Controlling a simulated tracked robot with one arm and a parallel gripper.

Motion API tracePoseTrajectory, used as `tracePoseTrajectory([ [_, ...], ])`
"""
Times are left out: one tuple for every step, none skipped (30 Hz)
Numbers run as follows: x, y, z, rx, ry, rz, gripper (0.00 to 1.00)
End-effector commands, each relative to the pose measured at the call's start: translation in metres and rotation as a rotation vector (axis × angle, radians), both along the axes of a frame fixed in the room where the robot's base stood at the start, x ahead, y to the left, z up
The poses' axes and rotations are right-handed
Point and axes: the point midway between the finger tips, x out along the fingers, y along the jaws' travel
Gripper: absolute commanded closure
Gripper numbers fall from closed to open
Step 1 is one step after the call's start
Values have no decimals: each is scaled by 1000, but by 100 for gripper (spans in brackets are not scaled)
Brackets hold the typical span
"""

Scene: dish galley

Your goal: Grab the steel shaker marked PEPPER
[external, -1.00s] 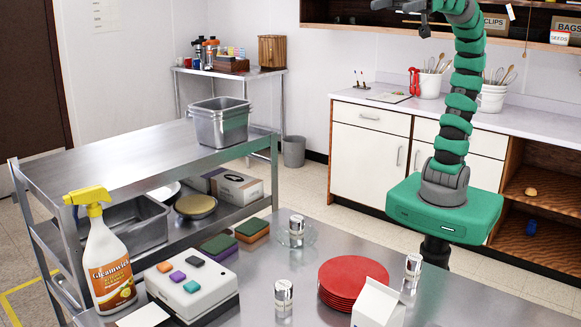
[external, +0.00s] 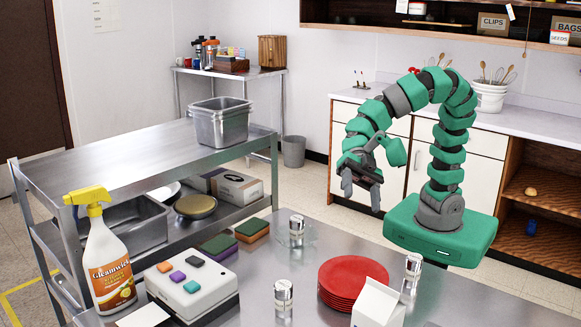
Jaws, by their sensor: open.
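Three small steel-topped shakers stand upright on the steel table. The front shaker (external: 283,298) is left of the red plates. The back shaker (external: 296,230) stands on or by a small clear dish. The right shaker (external: 412,269) is beside the milk carton. Their markings are too small to read, so I cannot tell which one says PEPPER. My gripper (external: 361,196) is open and empty. It hangs pointing down, above and beyond the table's far edge, to the right of the back shaker and apart from all three.
Red stacked plates (external: 352,284) and a white carton (external: 377,303) sit between the front and right shakers. A white box with coloured buttons (external: 192,285), sponges (external: 252,230) and a spray bottle (external: 106,262) stand at left. A steel cart (external: 120,165) is behind them.

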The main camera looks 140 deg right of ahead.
Motion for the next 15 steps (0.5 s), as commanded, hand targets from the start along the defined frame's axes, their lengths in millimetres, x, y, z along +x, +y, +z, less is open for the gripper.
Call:
tracePoseTrajectory([
  [-16, 0, -39, 38, 83, 47, 39],
  [-28, 3, -57, 61, 131, 82, 39],
  [-43, 6, -77, 94, 192, 122, 39],
  [-54, 9, -89, 120, 234, 152, 39],
  [-65, 11, -100, 145, 274, 175, 39],
  [-78, 14, -111, 179, 319, 206, 39],
  [-87, 16, -119, 199, 351, 223, 39],
  [-95, 17, -125, 220, 379, 237, 39],
  [-104, 19, -131, 245, 410, 256, 39],
  [-109, 20, -135, 257, 428, 265, 39],
  [-114, 21, -137, 268, 443, 273, 39],
  [-118, 22, -139, 280, 456, 280, 39],
  [-119, 23, -140, 285, 462, 285, 39],
  [-121, 23, -140, 289, 467, 287, 39],
  [-122, 23, -140, 291, 469, 289, 39],
])
